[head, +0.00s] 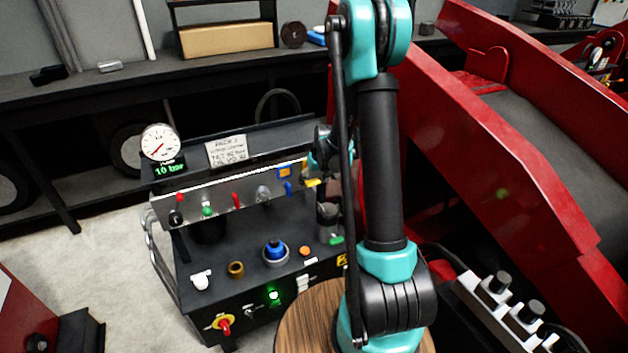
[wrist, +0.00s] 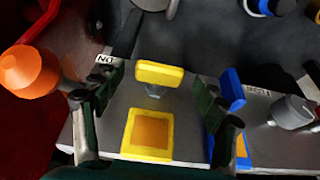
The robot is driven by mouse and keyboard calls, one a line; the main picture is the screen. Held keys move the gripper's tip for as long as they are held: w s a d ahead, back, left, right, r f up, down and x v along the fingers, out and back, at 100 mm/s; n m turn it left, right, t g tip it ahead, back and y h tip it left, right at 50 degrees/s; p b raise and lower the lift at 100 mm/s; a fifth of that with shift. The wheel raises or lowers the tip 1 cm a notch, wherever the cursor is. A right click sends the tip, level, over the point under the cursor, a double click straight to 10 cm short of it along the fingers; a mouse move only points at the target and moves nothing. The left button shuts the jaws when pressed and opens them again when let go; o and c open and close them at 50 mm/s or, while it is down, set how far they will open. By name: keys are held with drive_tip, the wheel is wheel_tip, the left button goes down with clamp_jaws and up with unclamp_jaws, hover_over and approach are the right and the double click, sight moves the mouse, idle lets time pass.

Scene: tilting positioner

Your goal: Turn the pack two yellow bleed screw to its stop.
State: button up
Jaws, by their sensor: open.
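The yellow bleed screw (wrist: 160,73) has a flat, wing-like yellow head, lying roughly crosswise in the wrist view. A yellow-framed orange plate (wrist: 147,132) is just below it in that view. My gripper (wrist: 158,82) is open, with one dark finger left of the yellow head and one right of it. A gap shows on both sides, and I cannot tell the depth between fingertips and head. In the head view my gripper (head: 322,157) is at the right end of the sloped valve panel (head: 228,205), mostly hidden by my arm.
A blue handle (wrist: 232,88) stands close by the right finger, and an orange knob (wrist: 30,70) is at the left. A grey fitting (wrist: 292,112) is further right. The gauge (head: 160,143) with a "10 bar" readout stands at the cart's left; a red machine frame (head: 500,150) rises at the right.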

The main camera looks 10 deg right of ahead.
drive_tip(key=shift+c, duration=0.4)
drive_tip(key=c, duration=1.1)
drive_tip(key=shift+o, duration=0.2)
drive_tip(key=shift+a, duration=0.1)
drive_tip(key=h, duration=0.2)
drive_tip(key=a+n+t+h, duration=0.1)
drive_tip(key=h, duration=0.1)
drive_tip(key=shift+s+f, duration=0.15)
drive_tip(key=shift+a+f+n+t+h, duration=0.15)
drive_tip(key=shift+t+h, duration=0.15)
drive_tip(key=shift+h, duration=0.35)
drive_tip(key=shift+a+n+t+h, duration=0.1)
drive_tip(key=shift+n+t+h, duration=0.15)
drive_tip(key=shift+h, duration=0.35)
drive_tip(key=shift+a+f+n+t+h, duration=0.1)
drive_tip(key=shift+t+h, duration=0.25)
drive_tip(key=shift+h, duration=0.3)
drive_tip(key=shift+s, duration=0.1)
